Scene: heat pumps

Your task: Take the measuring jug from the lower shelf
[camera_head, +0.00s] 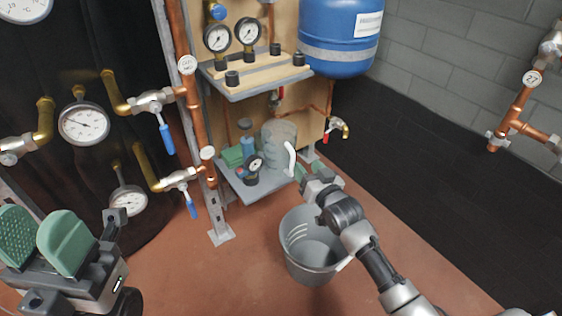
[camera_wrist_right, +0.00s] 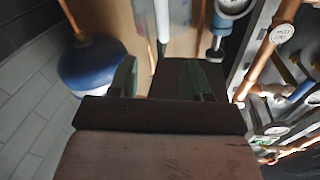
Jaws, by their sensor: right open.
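The translucent grey measuring jug (camera_head: 277,141) stands on the lower shelf (camera_head: 250,190), its white handle (camera_head: 291,158) facing my right gripper. My right gripper (camera_head: 306,170) is at the shelf's right end, close to the handle; its fingertips are partly hidden in the head view. In the right wrist view the green fingers (camera_wrist_right: 158,78) are apart, with the white handle (camera_wrist_right: 162,22) ahead between them. I cannot tell whether they touch it. My left gripper (camera_head: 40,240) is open and empty at the lower left, far from the jug.
A pressure gauge (camera_head: 254,165) and a green item (camera_head: 233,155) sit beside the jug. The upper shelf (camera_head: 255,80) with gauges is above. A grey bucket (camera_head: 312,262) stands on the floor below my right arm. Copper pipes (camera_head: 195,110) rise at the shelf's left.

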